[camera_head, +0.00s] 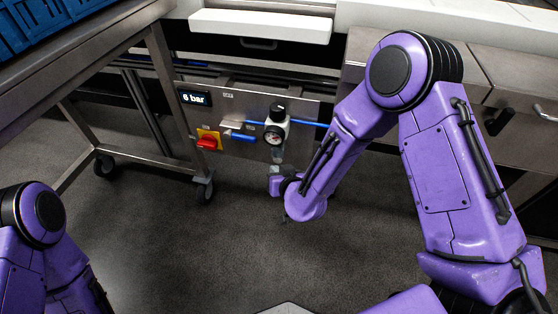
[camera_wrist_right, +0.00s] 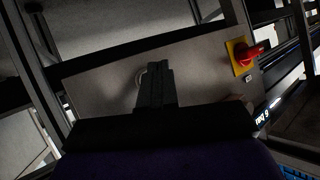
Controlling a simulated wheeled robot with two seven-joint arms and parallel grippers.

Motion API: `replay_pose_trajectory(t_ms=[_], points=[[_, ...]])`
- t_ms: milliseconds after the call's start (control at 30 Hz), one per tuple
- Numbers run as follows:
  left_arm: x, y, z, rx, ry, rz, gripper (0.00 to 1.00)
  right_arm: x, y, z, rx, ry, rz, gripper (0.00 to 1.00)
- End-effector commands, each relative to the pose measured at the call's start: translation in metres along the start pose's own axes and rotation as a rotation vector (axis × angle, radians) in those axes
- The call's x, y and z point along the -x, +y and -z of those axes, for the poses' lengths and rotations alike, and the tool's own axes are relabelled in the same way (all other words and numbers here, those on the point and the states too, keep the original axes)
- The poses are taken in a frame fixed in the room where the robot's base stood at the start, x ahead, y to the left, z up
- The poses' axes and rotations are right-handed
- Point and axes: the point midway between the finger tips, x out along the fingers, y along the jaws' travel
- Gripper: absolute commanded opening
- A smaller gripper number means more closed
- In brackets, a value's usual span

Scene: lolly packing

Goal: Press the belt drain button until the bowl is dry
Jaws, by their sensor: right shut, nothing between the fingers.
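The belt's air unit (camera_head: 276,128) is mounted on the grey metal panel, with a black knob on top, a round gauge and a bowl below. The lower bowl (camera_head: 278,155) is small and dim, and I cannot tell whether water is in it. The drain button cannot be made out. My right gripper (camera_head: 275,174) is shut and empty, just below the bowl; I cannot tell whether it touches. In the right wrist view the gripper (camera_wrist_right: 155,80) points at the panel and covers part of a pale round shape. My left gripper is out of view.
The panel (camera_head: 310,110) also carries a display (camera_head: 195,98) reading "6 bar" and a red switch (camera_head: 207,143) on a yellow plate. Blue tubes (camera_head: 310,123) run to the air unit. A metal table with castors (camera_head: 104,165) stands left. The floor in front is clear.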

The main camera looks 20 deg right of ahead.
Motion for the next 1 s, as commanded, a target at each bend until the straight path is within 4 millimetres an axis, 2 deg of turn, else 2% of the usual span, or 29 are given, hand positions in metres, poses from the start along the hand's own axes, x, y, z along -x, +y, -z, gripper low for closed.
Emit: replay_pose_trajectory(t_ms=[733, 1000], points=[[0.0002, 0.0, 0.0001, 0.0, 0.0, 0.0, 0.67, -0.0002, 0.0001, 0.0003, 0.0, 0.0, 0.0, 0.0], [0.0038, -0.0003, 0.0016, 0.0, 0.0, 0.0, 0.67, -0.0065, 0.004, 0.0057, 0.0, 0.001, 0.0, 0.0]])
